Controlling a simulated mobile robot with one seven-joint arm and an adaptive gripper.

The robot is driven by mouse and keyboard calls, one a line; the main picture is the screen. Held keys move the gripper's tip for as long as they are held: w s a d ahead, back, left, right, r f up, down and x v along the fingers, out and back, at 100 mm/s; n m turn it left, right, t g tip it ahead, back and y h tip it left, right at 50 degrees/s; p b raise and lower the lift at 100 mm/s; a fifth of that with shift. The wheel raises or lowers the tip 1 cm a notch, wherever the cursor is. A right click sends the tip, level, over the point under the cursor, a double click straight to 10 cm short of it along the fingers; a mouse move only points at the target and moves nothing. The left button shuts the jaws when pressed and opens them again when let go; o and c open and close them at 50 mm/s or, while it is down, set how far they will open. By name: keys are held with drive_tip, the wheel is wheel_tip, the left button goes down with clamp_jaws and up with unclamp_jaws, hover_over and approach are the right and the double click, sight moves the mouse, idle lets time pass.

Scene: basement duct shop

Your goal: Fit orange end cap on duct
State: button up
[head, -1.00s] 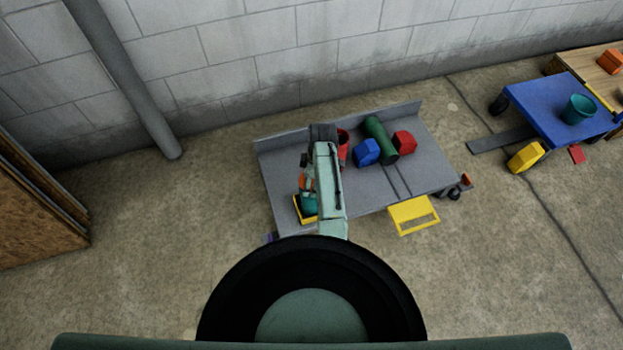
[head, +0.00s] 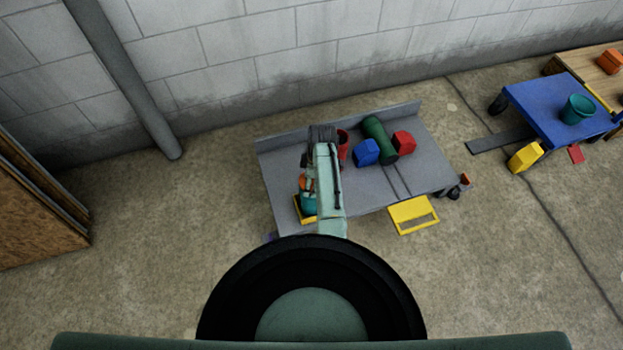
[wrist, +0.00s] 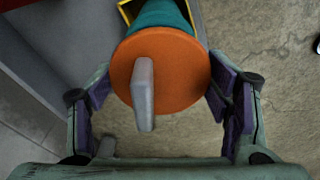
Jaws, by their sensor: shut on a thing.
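The orange end cap (wrist: 175,95) is a round disc with a grey tab across its face in the wrist view. It sits in line with the end of the teal duct (wrist: 160,14) and hides most of it. I cannot tell whether the cap is fully seated. My gripper (wrist: 162,85) is shut on the cap, with one purple-padded finger at each side of its rim. In the head view the teal duct (head: 308,204) stands in a yellow holder (head: 299,212) at the bench's front left, and the cap (head: 302,184) is partly hidden by my arm.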

drive_tip(key=shift+f+b, duration=0.4)
drive_tip(key=shift+f, duration=0.25)
drive_tip(key=o, duration=0.9)
drive_tip(key=r+p, duration=0.3)
drive_tip(key=r, duration=0.1)
drive_tip(key=r+p, duration=0.2)
drive_tip(key=shift+d+p, duration=0.3)
drive_tip(key=shift+p, duration=0.05)
drive_tip(key=shift+d+r+p, duration=0.2)
drive_tip(key=shift+r, duration=1.05)
drive_tip(key=shift+d+r+p, duration=0.15)
drive_tip(key=shift+r, duration=1.05)
